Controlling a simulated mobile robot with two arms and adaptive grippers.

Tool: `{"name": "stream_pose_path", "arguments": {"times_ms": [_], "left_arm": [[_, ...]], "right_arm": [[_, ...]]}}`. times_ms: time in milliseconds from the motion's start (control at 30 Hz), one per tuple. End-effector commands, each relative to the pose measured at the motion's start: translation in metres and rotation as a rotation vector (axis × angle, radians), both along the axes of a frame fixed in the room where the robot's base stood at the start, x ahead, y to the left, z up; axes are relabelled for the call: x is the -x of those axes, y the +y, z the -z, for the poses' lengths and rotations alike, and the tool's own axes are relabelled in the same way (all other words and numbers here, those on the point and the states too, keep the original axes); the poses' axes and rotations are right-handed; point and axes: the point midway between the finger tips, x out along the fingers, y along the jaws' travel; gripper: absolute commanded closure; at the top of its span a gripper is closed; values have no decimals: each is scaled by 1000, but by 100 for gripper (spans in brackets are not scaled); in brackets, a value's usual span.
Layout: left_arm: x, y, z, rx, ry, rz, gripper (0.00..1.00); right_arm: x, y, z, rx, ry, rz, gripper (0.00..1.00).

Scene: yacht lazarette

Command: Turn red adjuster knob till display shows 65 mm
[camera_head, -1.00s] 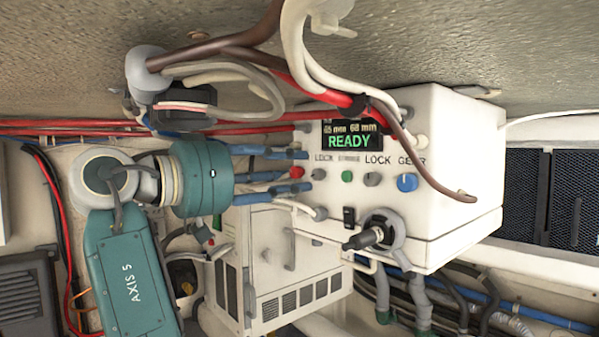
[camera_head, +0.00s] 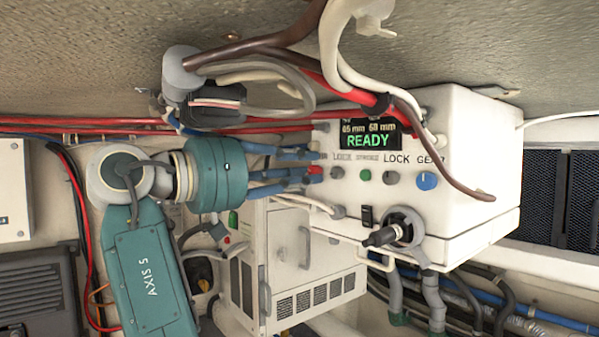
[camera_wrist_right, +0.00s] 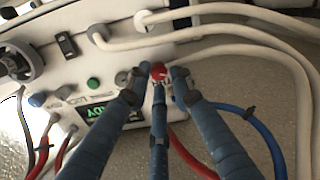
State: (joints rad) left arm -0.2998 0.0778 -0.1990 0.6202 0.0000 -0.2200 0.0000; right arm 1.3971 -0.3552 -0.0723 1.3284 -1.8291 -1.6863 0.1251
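The red adjuster knob (camera_head: 315,173) is on the front of a white control box (camera_head: 470,140), partly hidden by fingers in the head view. It also shows in the right wrist view (camera_wrist_right: 157,71). My right gripper (camera_head: 308,169) reaches it from the left. Its blue fingers (camera_wrist_right: 158,82) stand around the knob, with narrow gaps at the side fingertips in the wrist view. Whether the middle finger touches it I cannot tell. The display (camera_head: 367,133) reads READY in green, under a small line like "65 mm 68 mm"; the last digit is unclear. My left gripper is out of view.
Right of the red knob are a grey knob (camera_head: 336,172), a green button (camera_head: 365,175) and a blue knob (camera_head: 427,181). A black-handled valve (camera_head: 383,237) sticks out below. Red, brown and white cables hang across the box's upper part. A white cabinet (camera_head: 300,254) stands below.

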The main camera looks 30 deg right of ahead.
Motion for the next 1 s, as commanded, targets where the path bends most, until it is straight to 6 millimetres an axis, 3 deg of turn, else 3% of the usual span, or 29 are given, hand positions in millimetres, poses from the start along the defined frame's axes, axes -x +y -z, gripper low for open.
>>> {"name": "stream_pose_path", "arguments": {"times_ms": [433,800,1000], "left_arm": [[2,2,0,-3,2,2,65],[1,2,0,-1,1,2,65],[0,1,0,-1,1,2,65]], "right_arm": [[1,8,0,-3,-1,-1,65],[6,78,-1,1,-3,1,65],[8,106,0,1,-2,1,65]]}}
